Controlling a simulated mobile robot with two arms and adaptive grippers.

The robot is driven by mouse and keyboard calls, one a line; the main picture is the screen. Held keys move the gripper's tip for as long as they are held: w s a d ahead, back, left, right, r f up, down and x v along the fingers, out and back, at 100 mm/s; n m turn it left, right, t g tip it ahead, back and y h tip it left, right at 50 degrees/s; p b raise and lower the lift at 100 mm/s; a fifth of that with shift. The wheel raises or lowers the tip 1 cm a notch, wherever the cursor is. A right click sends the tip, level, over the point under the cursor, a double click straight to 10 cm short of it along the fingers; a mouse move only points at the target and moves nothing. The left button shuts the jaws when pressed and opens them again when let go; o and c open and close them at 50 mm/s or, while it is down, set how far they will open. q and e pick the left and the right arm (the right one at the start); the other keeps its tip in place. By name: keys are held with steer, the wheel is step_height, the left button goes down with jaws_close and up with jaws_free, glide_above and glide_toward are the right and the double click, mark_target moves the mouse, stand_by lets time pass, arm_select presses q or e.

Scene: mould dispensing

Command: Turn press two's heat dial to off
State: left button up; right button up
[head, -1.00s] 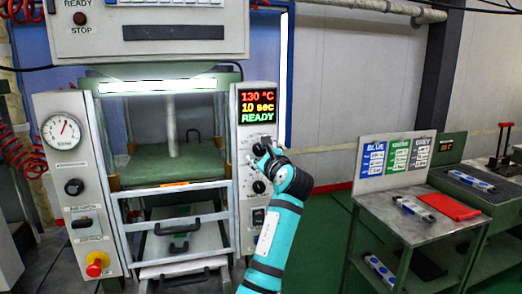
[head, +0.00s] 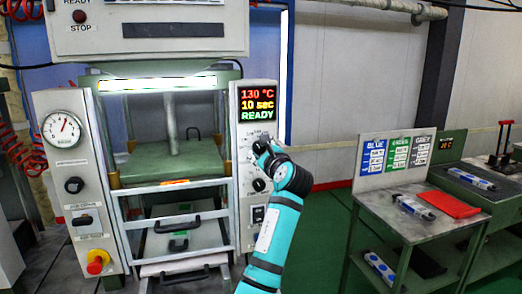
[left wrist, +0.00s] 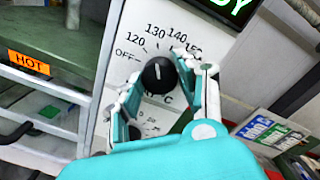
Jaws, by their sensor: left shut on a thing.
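Press two's heat dial (left wrist: 158,76) is a black round knob on the white panel, with marks for OFF, 120, 130, 140 and more around it. Its white line points up, about toward 130. My left gripper (left wrist: 157,80) has one finger on each side of the knob and is shut on it. In the head view the left gripper (head: 265,149) is at the press's right-hand panel (head: 258,95), mostly covering the dial. The display (head: 258,105) above reads 130 °C, 10 sec, READY. My right gripper is not in view.
A second black knob (head: 259,185) and a switch (head: 258,214) sit lower on the panel. An orange HOT label (left wrist: 29,62) marks the press's edge. A bench (head: 440,228) with a red item (head: 448,205) stands to the right, with green floor between.

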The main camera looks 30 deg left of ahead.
arm_select(q)
steer(key=n, duration=0.6)
steer(key=n+b, duration=0.1)
steer(key=n, duration=0.4)
steer(key=shift+h, duration=0.3)
steer(key=shift+n, duration=0.3)
steer(key=o, duration=1.1)
steer(key=shift+o, duration=0.2)
steer(key=v, duration=1.2)
steer(key=shift+f, duration=0.1)
